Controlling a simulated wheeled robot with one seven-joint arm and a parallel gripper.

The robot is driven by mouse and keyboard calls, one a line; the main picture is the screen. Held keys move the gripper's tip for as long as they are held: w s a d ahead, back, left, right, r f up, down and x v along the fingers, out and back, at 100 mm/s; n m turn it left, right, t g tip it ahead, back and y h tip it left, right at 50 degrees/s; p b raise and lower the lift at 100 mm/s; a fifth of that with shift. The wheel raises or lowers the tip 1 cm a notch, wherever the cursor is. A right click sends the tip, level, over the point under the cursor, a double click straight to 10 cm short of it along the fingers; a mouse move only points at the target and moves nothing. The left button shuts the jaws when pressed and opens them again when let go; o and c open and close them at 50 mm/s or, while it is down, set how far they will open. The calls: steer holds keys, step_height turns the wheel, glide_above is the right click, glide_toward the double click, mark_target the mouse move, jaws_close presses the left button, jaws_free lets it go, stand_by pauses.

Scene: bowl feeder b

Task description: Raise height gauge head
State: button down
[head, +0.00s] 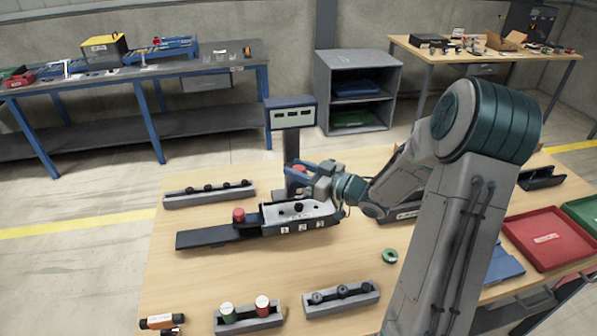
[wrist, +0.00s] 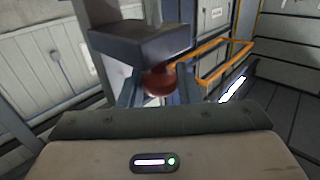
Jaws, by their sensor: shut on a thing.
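The height gauge stands at the back of the wooden table, with a dark column (head: 291,148) and a blue-grey display box (head: 291,114) on top. My gripper (head: 295,171) is at the column, below the display box. In the wrist view my gripper (wrist: 158,88) has its two fingers on either side of a round red knob (wrist: 159,80) and is shut on it. A dark block (wrist: 142,42) juts out just above the knob. I cannot tell how far the gauge head sits above its base, as my gripper and the grey fixture hide the lower column.
In front of the gauge lies a dark slide (head: 205,237) with another red knob (head: 238,215) and a light grey fixture (head: 325,211). A rack (head: 208,195) stands left. Racks with plugs (head: 248,320) and a green ring (head: 390,256) lie nearer. A red tray (head: 550,238) is right.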

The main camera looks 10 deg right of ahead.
steer(key=shift+r, duration=0.3)
steer(key=c, duration=1.1)
jaws_free()
steer(key=shift+f, duration=0.1)
steer(key=shift+s+d, duration=0.15)
steer(key=b+v, duration=0.3)
steer(key=v, duration=1)
steer(key=shift+s+d, duration=0.1)
steer(key=shift+s, duration=0.05)
